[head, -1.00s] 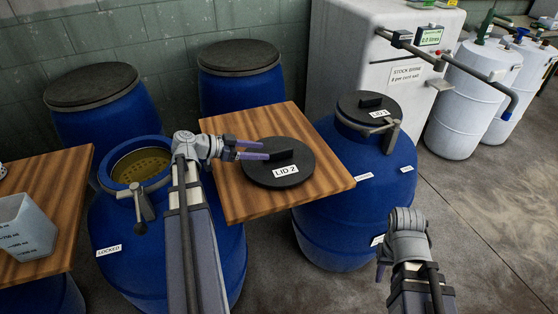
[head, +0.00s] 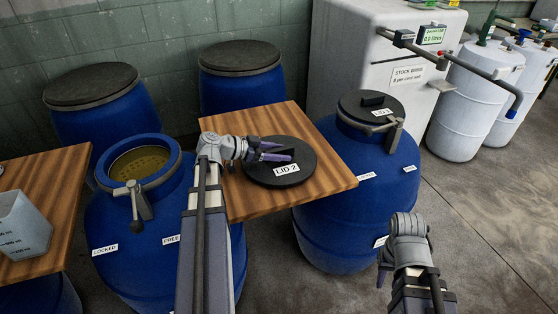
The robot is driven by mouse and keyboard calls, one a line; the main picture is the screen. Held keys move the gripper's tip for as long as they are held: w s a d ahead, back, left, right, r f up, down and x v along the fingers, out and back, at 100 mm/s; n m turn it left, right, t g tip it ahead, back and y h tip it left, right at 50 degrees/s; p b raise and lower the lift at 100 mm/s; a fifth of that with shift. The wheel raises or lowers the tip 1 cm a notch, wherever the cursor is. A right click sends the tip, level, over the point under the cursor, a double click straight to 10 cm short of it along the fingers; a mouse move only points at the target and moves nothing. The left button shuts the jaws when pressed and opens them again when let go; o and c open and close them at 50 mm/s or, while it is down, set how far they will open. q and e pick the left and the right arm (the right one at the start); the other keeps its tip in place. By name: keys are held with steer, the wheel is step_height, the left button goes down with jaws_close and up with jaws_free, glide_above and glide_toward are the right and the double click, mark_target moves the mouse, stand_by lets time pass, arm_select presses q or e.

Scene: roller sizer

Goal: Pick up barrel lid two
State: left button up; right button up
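Barrel lid two, a black disc labelled LID 2 (head: 305,165) with a raised block handle, lies flat on the small wooden table (head: 243,203). My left gripper (head: 275,152) is over the lid at its handle, its purple fingers apart, one on the far side and one on the near side of the handle. The fingers partly cover the handle, and I cannot see contact. The lid rests on the table. My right gripper (head: 382,274) hangs low at the lower right, away from the lid, mostly hidden behind its own wrist.
An open blue barrel (head: 110,225) with a lever clamp stands left of the table. A blue barrel (head: 340,225) with lid 1 (head: 372,105) stands right. Two covered barrels stand behind. Another wooden table (head: 50,190) holds a pale jug (head: 22,225). Floor at right is clear.

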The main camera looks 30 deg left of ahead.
arm_select(q)
jaws_close()
stand_by(1.2)
